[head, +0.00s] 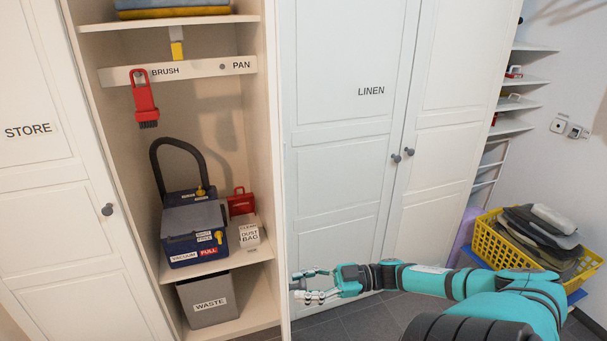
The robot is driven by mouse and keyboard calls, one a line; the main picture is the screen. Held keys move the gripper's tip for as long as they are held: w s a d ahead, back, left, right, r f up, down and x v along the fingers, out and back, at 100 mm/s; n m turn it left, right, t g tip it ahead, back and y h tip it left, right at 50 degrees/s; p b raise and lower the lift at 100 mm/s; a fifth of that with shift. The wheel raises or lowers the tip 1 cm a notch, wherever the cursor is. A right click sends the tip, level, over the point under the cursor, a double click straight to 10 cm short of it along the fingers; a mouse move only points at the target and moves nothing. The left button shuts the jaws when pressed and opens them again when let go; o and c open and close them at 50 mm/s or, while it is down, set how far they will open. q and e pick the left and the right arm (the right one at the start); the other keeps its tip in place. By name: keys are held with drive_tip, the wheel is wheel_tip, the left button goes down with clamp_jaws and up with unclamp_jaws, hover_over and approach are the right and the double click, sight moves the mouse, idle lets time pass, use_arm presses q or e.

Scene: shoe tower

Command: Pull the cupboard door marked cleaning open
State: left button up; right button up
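No door lettered cleaning can be read in this view. An open compartment with cleaning things shows at left centre, and a narrow pale upright edge (285,200), perhaps its door seen edge-on, stands along its right side. My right gripper (299,286) reaches in from the right, low in front of the linen door. Its fingers are apart and look empty, with the tips close to that edge; I cannot tell whether they touch it. My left gripper is out of view.
The compartment holds a red brush (144,98), a blue vacuum box (194,228) and a grey waste bin (208,300). The store door (45,165) and linen door (345,130) are shut. A yellow crate (510,258) stands at right. Floor shows below my arm.

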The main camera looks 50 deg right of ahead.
drive_tip(key=shift+o, duration=0.7)
drive_tip(key=v, duration=1.2)
drive_tip(key=shift+s, duration=0.1)
